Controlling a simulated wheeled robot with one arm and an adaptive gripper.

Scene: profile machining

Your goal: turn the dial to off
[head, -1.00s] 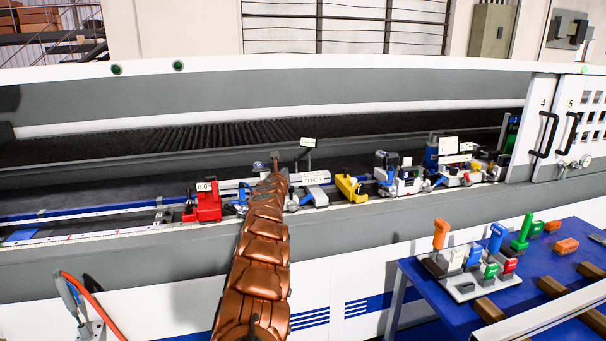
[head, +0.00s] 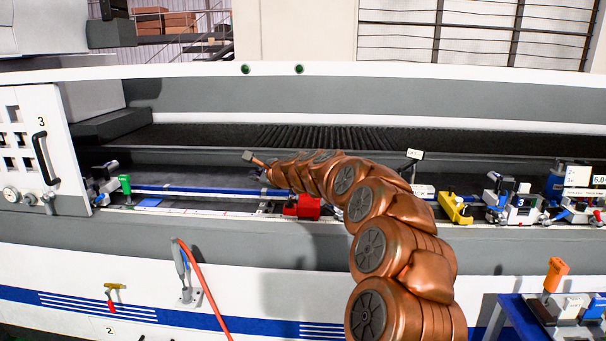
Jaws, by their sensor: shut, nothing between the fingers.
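My arm reaches in from the lower right and bends left over the machine bed. My gripper (head: 249,158) is at its far end, small in the picture, shut and empty, pointing left above the dark bed. A round grey dial (head: 11,194) is on the lower part of the white cabinet door marked 3 at the far left, with a smaller grey knob (head: 29,199) beside it. The gripper is well to the right of both and apart from them. The dial's setting is too small to read, and I cannot tell which dial the task means.
A red block (head: 303,206) sits on the rail just below my arm. A green-handled clamp (head: 125,184) is at the rail's left end. A yellow clamp (head: 455,208) and several units stand on the right. A red hose (head: 199,283) hangs in front. The bed's left middle is open.

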